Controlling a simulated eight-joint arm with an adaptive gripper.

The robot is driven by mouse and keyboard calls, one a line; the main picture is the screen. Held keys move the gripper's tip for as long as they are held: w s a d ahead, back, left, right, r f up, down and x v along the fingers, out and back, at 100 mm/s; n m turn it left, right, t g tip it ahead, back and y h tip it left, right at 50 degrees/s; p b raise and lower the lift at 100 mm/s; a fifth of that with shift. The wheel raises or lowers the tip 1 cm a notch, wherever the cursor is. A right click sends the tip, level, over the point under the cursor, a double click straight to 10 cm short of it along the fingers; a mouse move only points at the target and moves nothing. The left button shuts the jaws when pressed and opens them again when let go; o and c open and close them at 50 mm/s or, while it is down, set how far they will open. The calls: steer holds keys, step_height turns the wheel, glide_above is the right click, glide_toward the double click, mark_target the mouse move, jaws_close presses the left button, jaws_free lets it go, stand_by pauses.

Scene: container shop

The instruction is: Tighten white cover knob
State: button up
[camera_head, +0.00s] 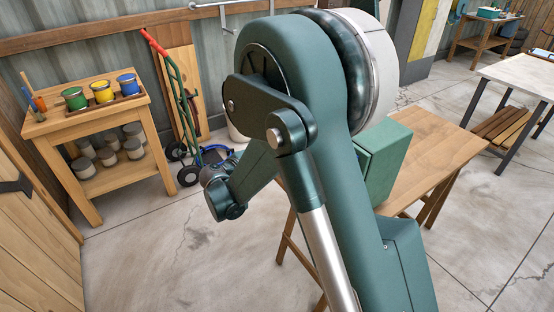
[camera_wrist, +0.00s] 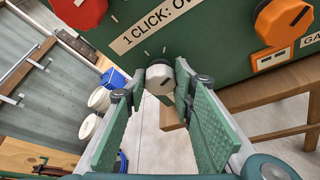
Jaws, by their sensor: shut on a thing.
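The white cover knob (camera_wrist: 160,78) shows in the wrist view on the lower edge of a green panel (camera_wrist: 200,35), with a dark pointer mark on its face and short tick marks around it. My gripper (camera_wrist: 161,77) has its two green fingers on either side of the knob, with the tips closed against it. The knob is still on the panel. In the head view, a green box (camera_head: 385,155) stands on a wooden table, partly behind my arm. The knob and my gripper's fingers are hidden there.
The panel also carries an orange-red knob (camera_wrist: 283,20), a label reading "1 CLICK: O…" (camera_wrist: 152,24) and a small orange plate (camera_wrist: 271,58). The wooden table (camera_head: 440,165) extends right of the box. A shelf with paint pots (camera_head: 95,115) and a hand truck (camera_head: 180,110) stand left.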

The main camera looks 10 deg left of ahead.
steer(key=m+t, duration=0.1)
steer(key=m, duration=0.2)
steer(key=m+t+b, duration=0.1)
steer(key=m+t, duration=0.1)
steer(key=m, duration=0.2)
steer(key=m+t+b, duration=0.1)
steer(key=m+t, duration=0.1)
steer(key=m, duration=0.1)
steer(key=shift+s+f+m, duration=0.15)
steer(key=shift+f+m, duration=0.15)
steer(key=shift+f, duration=0.1)
steer(key=shift+d, duration=0.1)
stand_by(0.3)
steer(key=o, duration=0.9)
steer(key=shift+s, duration=0.1)
steer(key=shift+v, duration=5.9)
